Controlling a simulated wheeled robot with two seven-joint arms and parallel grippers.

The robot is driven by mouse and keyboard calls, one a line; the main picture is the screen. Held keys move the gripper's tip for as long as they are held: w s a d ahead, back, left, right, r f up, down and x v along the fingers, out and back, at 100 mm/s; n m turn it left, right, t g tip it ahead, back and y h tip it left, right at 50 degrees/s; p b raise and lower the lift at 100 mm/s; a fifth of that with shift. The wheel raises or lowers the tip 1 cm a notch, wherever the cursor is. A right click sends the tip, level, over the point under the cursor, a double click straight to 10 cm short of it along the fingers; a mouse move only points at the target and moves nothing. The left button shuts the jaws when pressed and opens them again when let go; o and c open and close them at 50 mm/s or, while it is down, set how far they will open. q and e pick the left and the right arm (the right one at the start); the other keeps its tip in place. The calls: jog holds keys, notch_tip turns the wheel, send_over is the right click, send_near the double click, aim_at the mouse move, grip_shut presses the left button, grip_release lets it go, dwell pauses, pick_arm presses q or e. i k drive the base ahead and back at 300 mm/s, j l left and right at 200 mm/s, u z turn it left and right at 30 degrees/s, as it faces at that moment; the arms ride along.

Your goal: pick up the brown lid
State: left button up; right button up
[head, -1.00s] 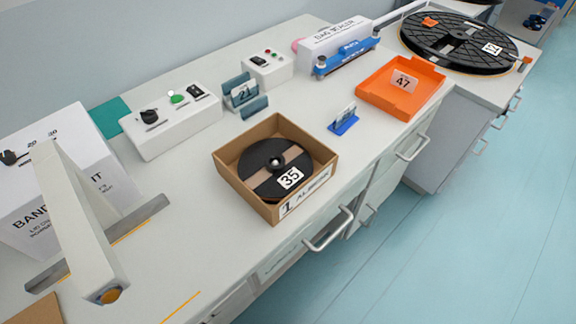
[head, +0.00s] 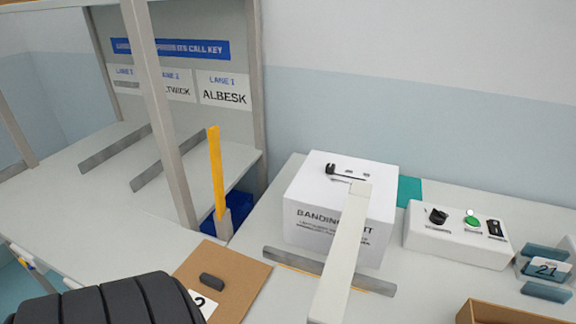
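The brown lid (head: 242,275) lies flat on the bench at the bottom of the head view, left of the banding unit. It is a thin brown board with a short black handle (head: 212,282) on top. A white label with a "2" shows at its lower left. A large black ribbed shape (head: 110,302) at the bottom left hides part of the lid, and the frame edge cuts off its near side. Neither of my grippers is in view.
The white banding unit (head: 315,226), with a long pale arm (head: 340,255) reaching toward me, stands right of the lid. A yellow upright bar (head: 216,175) and a blue bin (head: 240,208) are behind it. A control box (head: 458,241) and brown box (head: 505,312) lie right.

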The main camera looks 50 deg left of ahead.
aim_at(224, 283)
jog(key=u, duration=2.4)
jog(key=i+j+z, duration=0.15)
jog(key=j+z, duration=0.15)
jog(key=i+j+z, duration=0.1)
jog(key=j+z, duration=0.15)
jog(key=j, duration=0.25)
